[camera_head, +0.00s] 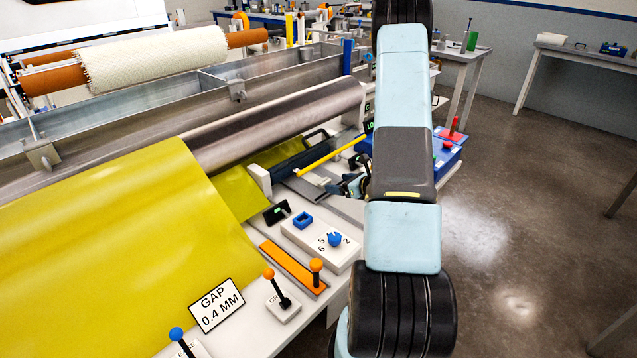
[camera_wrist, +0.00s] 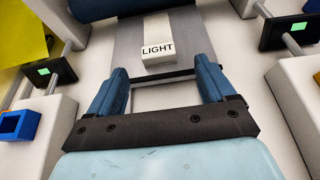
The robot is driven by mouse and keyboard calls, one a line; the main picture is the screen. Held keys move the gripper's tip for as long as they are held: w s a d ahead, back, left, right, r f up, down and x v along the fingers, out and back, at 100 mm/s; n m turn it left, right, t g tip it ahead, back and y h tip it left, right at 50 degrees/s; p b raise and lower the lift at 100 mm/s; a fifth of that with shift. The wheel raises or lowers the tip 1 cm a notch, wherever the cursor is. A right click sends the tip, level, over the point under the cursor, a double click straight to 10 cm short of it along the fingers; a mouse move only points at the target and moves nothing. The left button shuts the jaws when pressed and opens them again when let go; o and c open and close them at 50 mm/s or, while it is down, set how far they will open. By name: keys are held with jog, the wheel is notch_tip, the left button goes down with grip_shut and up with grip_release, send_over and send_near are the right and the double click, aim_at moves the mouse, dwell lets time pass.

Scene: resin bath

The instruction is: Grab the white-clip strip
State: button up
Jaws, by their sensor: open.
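A grey strip (camera_wrist: 127,45) with a white clip (camera_wrist: 158,52) lettered "LIGHT" lies flat ahead in the wrist view. The clip has a ribbed white part behind it. My gripper (camera_wrist: 163,76) is open, with one blue finger on each side of the strip's near end and nothing held. The clip is just beyond the fingertips, about centred between them. In the head view my gripper (camera_head: 349,187) is small and partly hidden by my arm, low by the right end of the machine.
A dark blue roller (camera_wrist: 130,7) crosses behind the strip. Small green-lit displays (camera_wrist: 44,72) (camera_wrist: 297,27) and white blocks flank both sides. In the head view, a yellow bar (camera_head: 330,156), a knob panel (camera_head: 320,240) and orange-topped levers (camera_head: 316,266) stand nearby.

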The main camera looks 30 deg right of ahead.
aim_at(327, 182)
jog(key=x, duration=0.5)
jog(key=shift+s+a+f, duration=0.1)
jog(key=c, duration=1.1)
